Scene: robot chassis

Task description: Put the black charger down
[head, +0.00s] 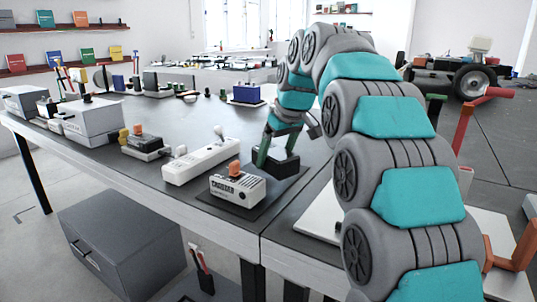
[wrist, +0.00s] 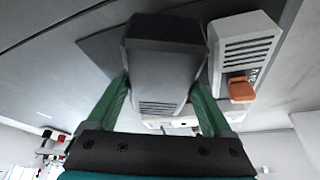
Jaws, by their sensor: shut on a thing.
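My gripper (head: 277,152) is at the near right part of the long grey table. Its green fingers are shut on the black charger (head: 284,166), a dark box, as the wrist view shows. In the wrist view the charger (wrist: 163,62) sits between the two fingers (wrist: 160,100). The charger is over or on a dark mat (head: 213,200), right behind a white device with an orange plug (head: 237,188). That device is also beside it in the wrist view (wrist: 243,45). I cannot tell whether the charger touches the mat.
A white power strip (head: 201,160) lies left of the mat. Left of it are a black and grey box (head: 145,145) and a larger white box (head: 93,122). A blue box (head: 246,93) stands farther back. The table's middle (head: 200,115) is mostly clear.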

